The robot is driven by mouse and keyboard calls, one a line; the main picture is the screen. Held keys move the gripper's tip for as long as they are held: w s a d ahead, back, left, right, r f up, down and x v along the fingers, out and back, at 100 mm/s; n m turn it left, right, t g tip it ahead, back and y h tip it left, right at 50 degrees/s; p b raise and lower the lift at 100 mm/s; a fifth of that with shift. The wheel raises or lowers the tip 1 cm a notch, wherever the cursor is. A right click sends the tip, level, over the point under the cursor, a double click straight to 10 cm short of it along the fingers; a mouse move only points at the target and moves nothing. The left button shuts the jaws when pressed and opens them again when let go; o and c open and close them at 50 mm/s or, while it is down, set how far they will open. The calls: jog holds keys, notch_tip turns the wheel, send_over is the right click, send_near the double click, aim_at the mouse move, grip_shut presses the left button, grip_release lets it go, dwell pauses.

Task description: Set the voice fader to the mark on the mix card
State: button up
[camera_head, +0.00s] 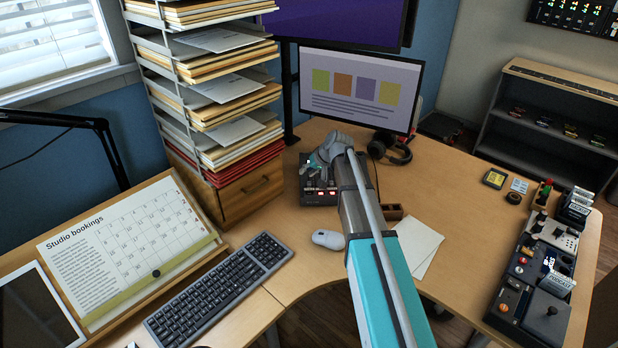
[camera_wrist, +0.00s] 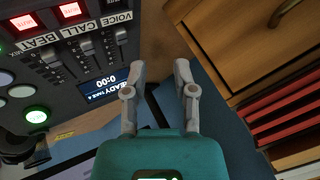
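The dark mixer panel (camera_head: 310,186) lies on the desk under my arm, partly hidden by it. In the wrist view its voice fader (camera_wrist: 121,35) is the rightmost of three labelled faders, beside the call fader (camera_wrist: 87,47) and the beat fader (camera_wrist: 50,57). My gripper (camera_wrist: 160,66) is open, with nothing between its fingers. In the picture its left finger is just right of and below the voice fader; I cannot tell the height gap. In the head view my gripper (camera_head: 323,158) is over the mixer's far side. I cannot identify the mix card in either view.
A paper rack (camera_head: 160,110) on a wooden drawer box (camera_head: 240,195) stands close left of the mixer. A monitor (camera_head: 360,88) and headphones (camera_head: 392,148) are behind and right. A mouse (camera_head: 328,239) and keyboard (camera_head: 215,290) lie in front. Other controllers (camera_head: 540,260) sit at the right end.

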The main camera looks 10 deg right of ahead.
aim_at(309, 182)
jog(key=w+d+r+m+g+h+p, duration=0.1)
jog(key=w+r+g+h+p, duration=0.2)
jog(key=p, duration=0.6)
notch_tip(309, 182, up, 4)
jog(key=shift+w+f+g+h, duration=0.2)
jog(key=shift+g+h, duration=0.8)
jog(key=shift+f, duration=0.2)
notch_tip(309, 182, down, 14)
jog(key=b, duration=1.4)
jog(key=shift+r, duration=0.25)
grip_shut()
